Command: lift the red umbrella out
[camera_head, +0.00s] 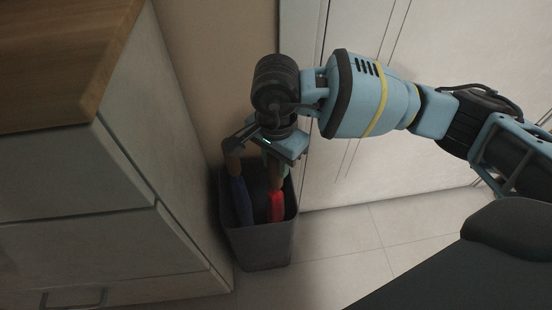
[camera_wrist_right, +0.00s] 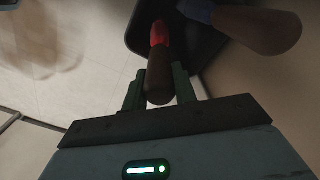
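The red umbrella (camera_head: 276,207) stands in a dark grey bin (camera_head: 262,248) in the head view, on the right side inside it. Its brown handle points up, and in the right wrist view the red umbrella (camera_wrist_right: 158,34) shows beyond the handle. My right gripper (camera_head: 278,163) is over the bin, pointing down. In the right wrist view the right gripper (camera_wrist_right: 159,72) has one finger on each side of the brown handle, with narrow gaps, so it looks open. My left gripper is out of view.
A white cabinet (camera_head: 80,250) with a wooden top (camera_head: 60,60) stands close on the left of the bin. A pale panelled front (camera_head: 430,150) is behind and right of it. The tiled floor (camera_head: 340,255) right of the bin is clear.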

